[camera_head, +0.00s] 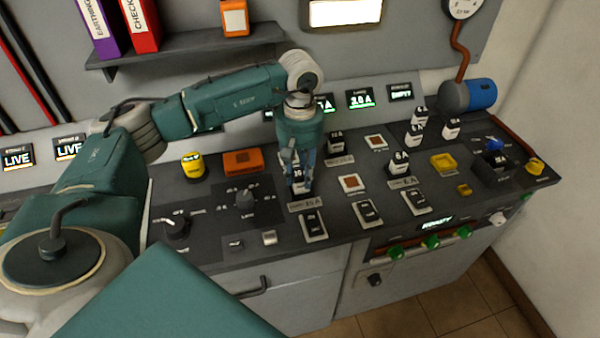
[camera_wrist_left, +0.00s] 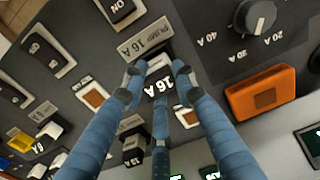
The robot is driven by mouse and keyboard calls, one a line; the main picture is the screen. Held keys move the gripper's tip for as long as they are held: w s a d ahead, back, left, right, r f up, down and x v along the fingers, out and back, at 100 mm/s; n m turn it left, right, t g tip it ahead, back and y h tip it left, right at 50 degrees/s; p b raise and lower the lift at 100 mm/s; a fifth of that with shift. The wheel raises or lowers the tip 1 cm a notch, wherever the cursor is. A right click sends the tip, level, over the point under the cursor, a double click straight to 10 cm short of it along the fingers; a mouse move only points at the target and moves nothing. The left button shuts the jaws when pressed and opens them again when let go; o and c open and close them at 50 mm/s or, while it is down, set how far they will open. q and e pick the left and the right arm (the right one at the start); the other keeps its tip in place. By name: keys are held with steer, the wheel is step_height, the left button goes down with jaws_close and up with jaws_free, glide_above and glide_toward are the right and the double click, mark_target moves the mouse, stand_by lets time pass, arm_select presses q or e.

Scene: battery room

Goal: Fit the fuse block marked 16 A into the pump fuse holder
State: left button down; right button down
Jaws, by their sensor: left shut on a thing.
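My left gripper (camera_head: 301,172) reaches down to the fuse holder row on the sloping dark panel. It is shut on the fuse block marked 16 A (camera_wrist_left: 162,87), which stands low at the pump position. The block also shows in the head view (camera_head: 299,187), partly covered by the fingers. The plate reading PUMP 16 A (camera_wrist_left: 146,38) sits right beside the block; in the head view it is the small plate (camera_head: 307,204) just in front. The fingers hide the block's base and the holder, so I cannot tell how deep the block sits. My right gripper is out of view.
A 6 A block (camera_head: 400,163) and a dark block (camera_head: 335,142) stand to the right. An orange box (camera_head: 243,161) and a rotary knob (camera_head: 245,198) lie left. Rocker switches (camera_head: 313,225) line the front. A shelf (camera_head: 190,50) overhangs behind my arm.

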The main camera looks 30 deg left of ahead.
mark_target(300, 173)
arm_select(q)
steer(key=shift+f+b, duration=0.35)
steer(key=shift+f, duration=0.15)
steer(key=c, duration=1.6)
jaws_free()
steer(key=shift+c, duration=0.2)
steer(key=shift+r+p, duration=3.35)
steer(key=shift+r, duration=2.2)
